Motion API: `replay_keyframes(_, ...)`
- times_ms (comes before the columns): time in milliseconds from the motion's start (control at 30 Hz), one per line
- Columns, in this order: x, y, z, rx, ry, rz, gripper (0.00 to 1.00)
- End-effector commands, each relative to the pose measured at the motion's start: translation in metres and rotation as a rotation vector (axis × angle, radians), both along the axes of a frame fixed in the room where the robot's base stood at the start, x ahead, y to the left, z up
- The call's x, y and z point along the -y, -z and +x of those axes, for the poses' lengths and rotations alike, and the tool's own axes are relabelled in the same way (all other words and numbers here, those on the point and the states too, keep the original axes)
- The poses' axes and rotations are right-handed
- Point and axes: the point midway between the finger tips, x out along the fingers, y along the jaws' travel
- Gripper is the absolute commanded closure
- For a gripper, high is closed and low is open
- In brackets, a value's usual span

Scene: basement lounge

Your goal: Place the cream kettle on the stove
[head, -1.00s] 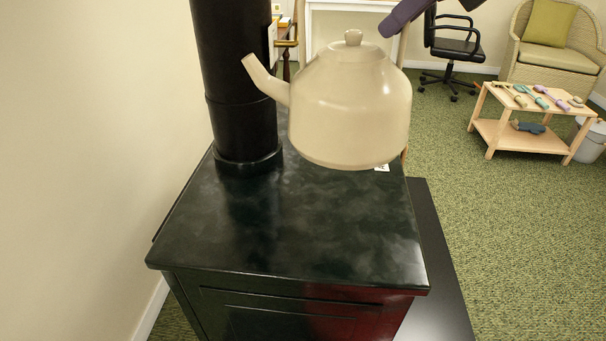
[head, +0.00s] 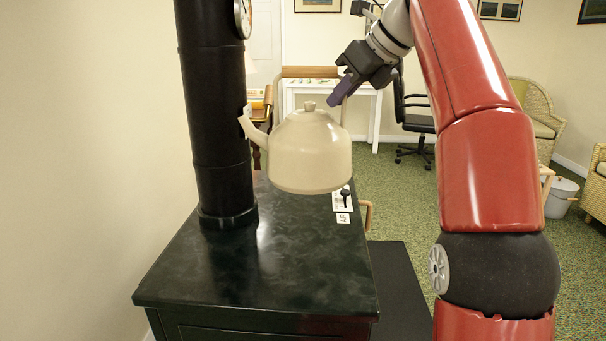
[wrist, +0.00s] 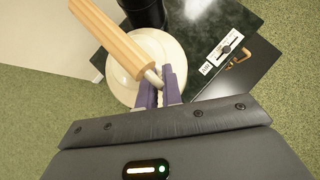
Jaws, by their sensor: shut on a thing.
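The cream kettle (head: 308,152) hangs upright in the air above the back part of the dark stove top (head: 270,262), its spout toward the black flue pipe (head: 215,130). The spout tip is close to the pipe; I cannot tell whether they touch. My gripper (head: 338,98) reaches in from the upper right, beside the kettle's lid. The kettle's underside is hidden.
A dark floor plate (head: 400,290) lies to the right. A white desk (head: 350,88) and a black office chair (head: 412,120) stand behind. The front of the stove top is clear.

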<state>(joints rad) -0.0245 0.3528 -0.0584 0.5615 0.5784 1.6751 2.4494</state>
Motion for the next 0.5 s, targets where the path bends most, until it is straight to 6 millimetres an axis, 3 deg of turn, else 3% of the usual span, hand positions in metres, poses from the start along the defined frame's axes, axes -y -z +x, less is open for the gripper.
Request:
replay_keyframes(167,0.000,0.015,-0.004,0.005,0.001,0.002,1.00)
replay_keyframes(500,0.000,0.095,-0.005,0.007,0.000,0.002,1.00)
